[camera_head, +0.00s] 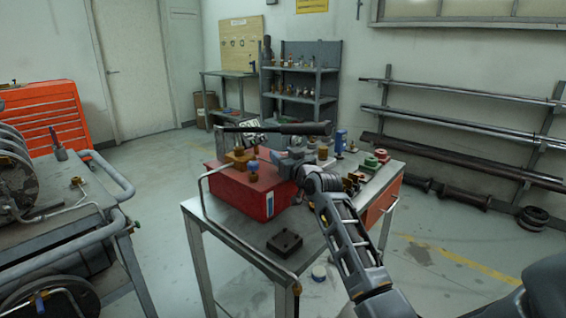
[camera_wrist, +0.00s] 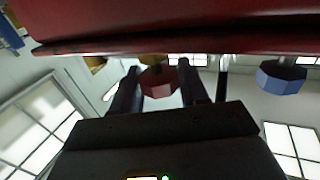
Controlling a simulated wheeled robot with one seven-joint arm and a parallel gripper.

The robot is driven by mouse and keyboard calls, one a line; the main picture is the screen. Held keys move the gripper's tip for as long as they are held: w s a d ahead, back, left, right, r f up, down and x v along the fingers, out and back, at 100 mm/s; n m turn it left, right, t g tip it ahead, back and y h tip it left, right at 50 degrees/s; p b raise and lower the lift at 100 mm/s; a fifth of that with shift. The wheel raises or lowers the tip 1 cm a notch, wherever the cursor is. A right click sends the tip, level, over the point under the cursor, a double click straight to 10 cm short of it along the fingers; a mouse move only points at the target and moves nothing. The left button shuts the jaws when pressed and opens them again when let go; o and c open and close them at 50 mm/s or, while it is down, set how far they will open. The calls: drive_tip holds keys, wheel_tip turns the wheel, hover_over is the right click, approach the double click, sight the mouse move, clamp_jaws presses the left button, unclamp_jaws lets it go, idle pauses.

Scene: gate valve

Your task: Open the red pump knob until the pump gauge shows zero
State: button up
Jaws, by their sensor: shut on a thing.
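The red pump (camera_head: 245,192) stands on the metal table in the head view, with a black handle bar (camera_head: 285,129) across its top. A blue knob (camera_head: 253,166) sits on its near side. In the wrist view the red faceted pump knob (camera_wrist: 160,84) lies between the two fingers of my gripper (camera_wrist: 158,72), which is shut on it. The pump's red body (camera_wrist: 200,22) fills the top, and the blue knob (camera_wrist: 282,77) is apart at the right. In the head view my gripper hides the red knob. I cannot read a gauge needle or dial in either view.
The metal table (camera_head: 240,233) carries a small black block (camera_head: 285,243) at its front and several small fittings at the right. A bent metal pipe (camera_head: 203,190) rises at its left edge. A cart (camera_head: 75,247) stands at the left, with clear floor between.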

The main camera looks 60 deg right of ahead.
drive_tip(key=shift+d+f+n+t+y+b, duration=0.1)
drive_tip(key=shift+n+t+y+b, duration=0.4)
drive_tip(key=shift+b, duration=0.95)
drive_tip(key=shift+a+f+n+t+y+b, duration=0.15)
drive_tip(key=shift+n+y+b, duration=0.4)
drive_tip(key=shift+b, duration=0.9)
drive_tip(key=shift+d+f+n+t+y+b, duration=0.15)
drive_tip(key=shift+n+t+y+b, duration=0.15)
drive_tip(key=shift+y+b, duration=0.8)
drive_tip(key=shift+b, duration=0.95)
drive_tip(key=shift+r+n+t+y+b, duration=0.1)
drive_tip(key=shift+n+t+y+b, duration=0.35)
drive_tip(key=shift+b, duration=0.45)
drive_tip(key=shift+r+n+y+b, duration=0.25)
drive_tip(key=shift+n+y+b, duration=0.05)
drive_tip(key=shift+y+b, duration=0.1)
drive_tip(key=o, duration=1)
drive_tip(key=shift+c, duration=0.2)
drive_tip(key=v, duration=0.8)
drive_tip(key=shift+p, duration=0.3)
